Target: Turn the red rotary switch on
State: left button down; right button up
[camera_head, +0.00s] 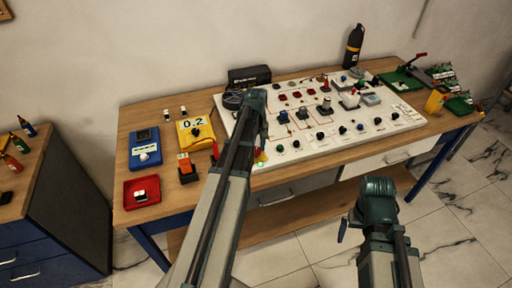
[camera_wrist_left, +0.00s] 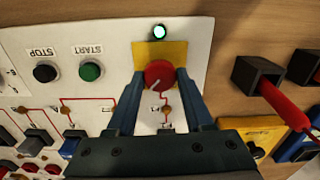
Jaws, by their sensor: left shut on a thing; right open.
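The red rotary switch (camera_wrist_left: 159,73) is a round red knob on a yellow plate (camera_wrist_left: 176,50) at the edge of the white panel. My left gripper (camera_wrist_left: 159,82) is shut on the knob, one finger on each side. A small light mark shows on the knob's lower part. A round lamp (camera_wrist_left: 159,31) beside the yellow plate glows pale green. In the head view the lit lamp (camera_head: 260,164) shows at the panel's front left corner, and my left arm hides most of the switch. My right gripper (camera_head: 350,222) is open and empty in front of the table, partly hidden.
The white panel (camera_head: 385,133) carries many knobs, buttons and sockets. START (camera_wrist_left: 90,71) and STOP (camera_wrist_left: 45,73) buttons sit near the switch. A yellow meter (camera_head: 196,131), blue meter (camera_head: 145,147) and red tray (camera_head: 128,198) lie left. A black bottle (camera_head: 353,45) stands at the back.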

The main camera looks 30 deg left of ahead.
aim_at(256, 150)
pick_arm(q)
jog(key=shift+m, duration=0.6)
jog(key=shift+c, duration=1.4)
grip_release()
notch_tip(256, 150, up, 14)
jog(key=p, duration=1.3)
jog(key=shift+p, duration=0.4)
jog(key=shift+f, duration=0.3)
notch_tip(256, 150, down, 13)
jog(key=b, duration=1.3)
jog(key=shift+f, duration=0.1)
